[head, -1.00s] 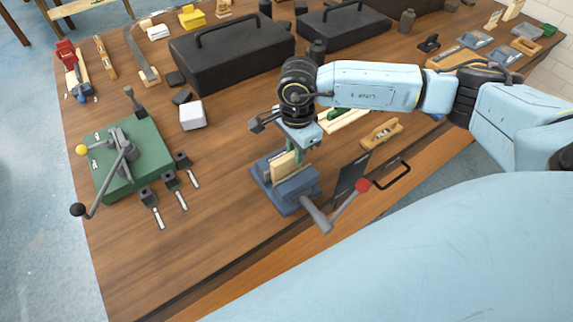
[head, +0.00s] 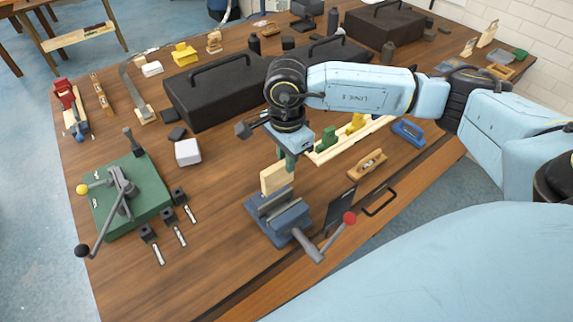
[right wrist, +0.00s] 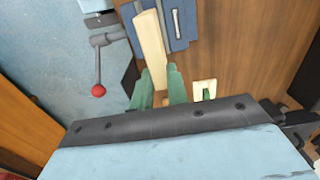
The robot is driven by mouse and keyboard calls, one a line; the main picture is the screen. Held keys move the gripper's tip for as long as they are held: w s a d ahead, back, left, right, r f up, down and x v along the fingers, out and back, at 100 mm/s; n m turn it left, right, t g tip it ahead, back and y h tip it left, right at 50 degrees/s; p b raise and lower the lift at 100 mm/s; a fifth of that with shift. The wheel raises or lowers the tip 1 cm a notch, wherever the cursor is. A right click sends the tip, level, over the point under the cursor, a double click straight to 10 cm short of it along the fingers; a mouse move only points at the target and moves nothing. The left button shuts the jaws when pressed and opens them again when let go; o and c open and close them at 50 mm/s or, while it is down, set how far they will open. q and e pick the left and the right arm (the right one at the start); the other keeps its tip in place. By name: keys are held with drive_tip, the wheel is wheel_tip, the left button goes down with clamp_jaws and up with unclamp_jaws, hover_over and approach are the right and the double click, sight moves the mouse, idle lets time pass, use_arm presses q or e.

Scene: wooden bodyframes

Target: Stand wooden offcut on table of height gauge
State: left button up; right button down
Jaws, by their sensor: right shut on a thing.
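The wooden offcut (head: 275,178), a pale flat block, is held upright by my right gripper (head: 287,160) just above the blue-grey vise (head: 278,215). In the right wrist view, the offcut (right wrist: 150,48) extends from between the green fingertips of my right gripper (right wrist: 160,88), beside the vise (right wrist: 182,22). A green-based device (head: 150,203) with a post and a yellow-and-black-knobbed lever stands at the left; it may be the height gauge, but I cannot tell for sure. My left gripper is not in view.
A white block (head: 188,152), black toolbox (head: 225,92) and several small black clamp-like pieces (head: 180,196) stand around the left and middle. A wooden plane (head: 367,164) and blue plane (head: 408,132) lie right. Bare tabletop (head: 215,225) lies between vise and green device.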

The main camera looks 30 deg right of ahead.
drive_tip(key=shift+r+p, duration=0.85)
drive_tip(key=shift+r, duration=2.45)
